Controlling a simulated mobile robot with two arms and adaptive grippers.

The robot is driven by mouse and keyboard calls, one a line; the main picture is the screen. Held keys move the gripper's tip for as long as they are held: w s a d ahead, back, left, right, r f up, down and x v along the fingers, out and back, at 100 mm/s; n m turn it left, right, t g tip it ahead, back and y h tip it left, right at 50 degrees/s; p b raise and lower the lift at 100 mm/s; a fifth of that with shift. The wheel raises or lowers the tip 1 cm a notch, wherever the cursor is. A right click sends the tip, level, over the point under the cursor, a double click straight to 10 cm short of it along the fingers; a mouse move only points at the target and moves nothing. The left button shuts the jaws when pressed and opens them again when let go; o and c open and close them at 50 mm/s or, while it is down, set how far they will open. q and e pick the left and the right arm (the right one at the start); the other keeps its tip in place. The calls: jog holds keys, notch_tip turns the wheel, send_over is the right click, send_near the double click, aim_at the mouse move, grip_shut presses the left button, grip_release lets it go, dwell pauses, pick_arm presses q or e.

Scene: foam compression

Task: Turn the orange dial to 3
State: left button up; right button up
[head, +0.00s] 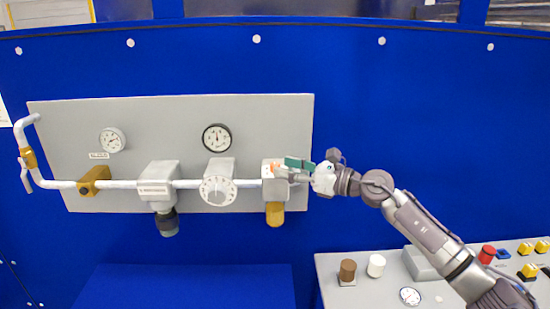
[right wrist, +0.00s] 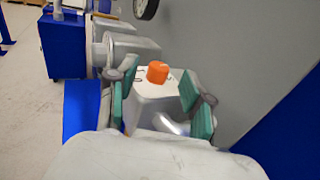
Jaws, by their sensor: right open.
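The orange dial (right wrist: 157,71) sits on a white block (right wrist: 155,84) with dark markings in the right wrist view. My right gripper (head: 290,168) comes in from the right, close to the dial. In the right wrist view its green pads (right wrist: 160,88) stand apart, with the dial beyond and between them, and no contact shows. The dial's setting is too small to read. My left gripper is out of view.
A grey panel (head: 70,130) carries the pipe, two gauges (head: 216,138) (head: 112,140), a white round dial (head: 217,190), and a dark-knobbed regulator (head: 167,222). A yellow-brown part (head: 275,214) hangs below the block. A console (head: 335,268) with knobs and buttons stands lower right.

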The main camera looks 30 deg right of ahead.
aim_at(275, 164)
jog(key=p+x, duration=0.1)
jog(key=x, duration=0.1)
jog(key=shift+w+a+r, duration=0.15)
jog(key=shift+w+r, duration=0.05)
jog(key=shift+w, duration=0.1)
jog(key=shift+w+a+f, duration=0.2)
jog(key=shift+w+a, duration=0.15)
jog(key=shift+w, duration=0.15)
grip_shut()
jog(key=m+h+p, duration=0.1)
jog(key=p, duration=0.3)
jog(key=shift+r+t, duration=0.3)
jog(key=shift+f+h+p, duration=0.2)
jog(key=shift+h+p, duration=0.3)
jog(key=shift+p, duration=0.05)
jog(key=shift+f, duration=0.1)
